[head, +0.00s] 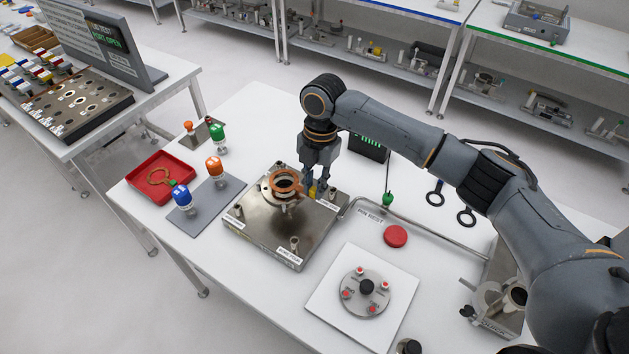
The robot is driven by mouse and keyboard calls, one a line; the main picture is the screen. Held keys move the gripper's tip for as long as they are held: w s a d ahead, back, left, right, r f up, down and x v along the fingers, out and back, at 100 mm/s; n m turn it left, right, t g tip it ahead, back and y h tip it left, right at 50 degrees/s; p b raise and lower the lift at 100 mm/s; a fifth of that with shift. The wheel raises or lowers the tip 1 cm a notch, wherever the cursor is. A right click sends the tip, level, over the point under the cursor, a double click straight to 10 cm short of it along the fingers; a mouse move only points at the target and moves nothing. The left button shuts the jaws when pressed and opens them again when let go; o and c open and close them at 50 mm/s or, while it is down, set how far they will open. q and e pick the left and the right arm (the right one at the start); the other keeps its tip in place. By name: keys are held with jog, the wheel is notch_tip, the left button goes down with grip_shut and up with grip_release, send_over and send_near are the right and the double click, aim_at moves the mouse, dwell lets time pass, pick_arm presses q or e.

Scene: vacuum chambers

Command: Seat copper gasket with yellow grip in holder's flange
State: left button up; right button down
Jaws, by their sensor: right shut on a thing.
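The copper gasket (286,181) is an orange-brown ring at the top of the holder's flange (283,195). Its yellow grip (312,190) sticks out to the right. My right gripper (315,186) points down and is shut on the yellow grip, just right of the flange. I cannot tell whether the ring lies flat in the flange or sits slightly above it. The holder (262,238) is a metal block on the white table. My left gripper is not in view.
A white mat (325,308) with a round metal flange (364,292) lies in front. A red disc (395,236) and a bent metal rod (430,230) lie right.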

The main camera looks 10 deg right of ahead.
dwell(0.4)
jog(key=shift+p, duration=0.3)
jog(key=shift+f, duration=0.15)
dwell(0.3)
jog(key=shift+f+p, duration=0.3)
jog(key=shift+f, duration=0.15)
dwell(0.7)
jog(key=shift+f, duration=0.25)
dwell(0.6)
jog(key=c, duration=1.2)
grip_release()
jog(key=shift+o, duration=0.2)
jog(key=shift+f, duration=0.1)
jog(key=shift+p, duration=0.35)
